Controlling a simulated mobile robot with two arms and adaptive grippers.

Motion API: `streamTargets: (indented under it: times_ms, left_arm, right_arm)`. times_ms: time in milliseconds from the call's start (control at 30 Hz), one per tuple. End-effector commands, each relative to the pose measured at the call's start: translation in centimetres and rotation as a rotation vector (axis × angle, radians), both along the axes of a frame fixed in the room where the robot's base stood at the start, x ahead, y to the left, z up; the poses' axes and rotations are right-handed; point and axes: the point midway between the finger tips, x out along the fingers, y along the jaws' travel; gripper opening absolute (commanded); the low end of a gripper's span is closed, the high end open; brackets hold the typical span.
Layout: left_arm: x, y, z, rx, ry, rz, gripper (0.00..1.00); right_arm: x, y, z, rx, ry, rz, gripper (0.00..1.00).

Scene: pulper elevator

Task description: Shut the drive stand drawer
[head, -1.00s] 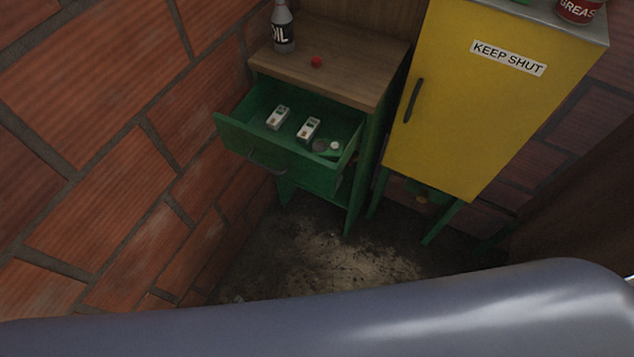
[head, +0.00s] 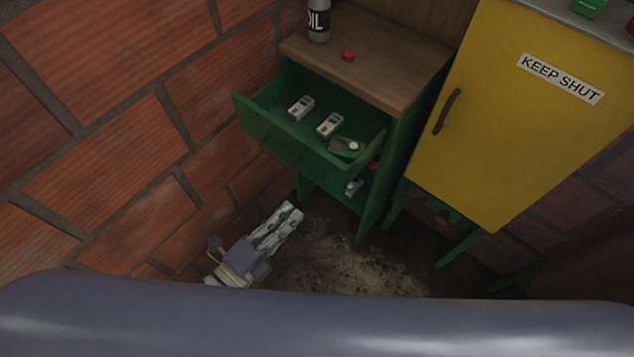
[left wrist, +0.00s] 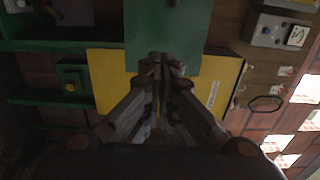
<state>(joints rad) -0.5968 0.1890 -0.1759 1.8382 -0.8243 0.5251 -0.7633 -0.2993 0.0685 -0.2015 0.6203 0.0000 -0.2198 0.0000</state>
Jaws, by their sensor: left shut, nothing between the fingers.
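The green drive stand drawer (head: 312,160) is pulled out from under the wooden top, with a dark handle (head: 279,151) on its front. Two small pale boxes (head: 301,108) and a green piece with a round white part (head: 347,147) lie inside. My left gripper (head: 291,211) is low in front of the drawer, below the handle and apart from it, shut and empty. In the left wrist view its closed fingers (left wrist: 161,62) point at a green panel (left wrist: 168,28); I cannot tell whether this is the drawer front. My right gripper is not in view.
An oil bottle (head: 319,22) and a red knob (head: 348,56) are on the wooden top (head: 385,50). A yellow cabinet (head: 500,120) marked KEEP SHUT stands to the right. A brick wall (head: 110,120) closes off the left. The dirty floor (head: 340,255) in front is clear.

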Motion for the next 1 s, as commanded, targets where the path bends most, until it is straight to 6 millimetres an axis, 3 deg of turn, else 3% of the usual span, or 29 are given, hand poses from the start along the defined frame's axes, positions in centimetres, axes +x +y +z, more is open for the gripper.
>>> streamTargets:
  times_ms: [200, 433, 1000]
  left_arm:
    - [4.0, -2.9, 0.4, -0.004, -0.002, 0.001, 0.0]
    - [6.8, -4.9, 0.2, -0.002, 0.0, 0.001, 0.0]
    - [7.8, -5.6, 0.0, -0.002, 0.002, 0.001, 0.0]
  right_arm:
    - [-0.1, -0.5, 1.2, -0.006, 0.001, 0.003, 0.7]
    - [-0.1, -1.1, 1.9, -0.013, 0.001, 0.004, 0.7]
    - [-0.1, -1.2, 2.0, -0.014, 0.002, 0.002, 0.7]
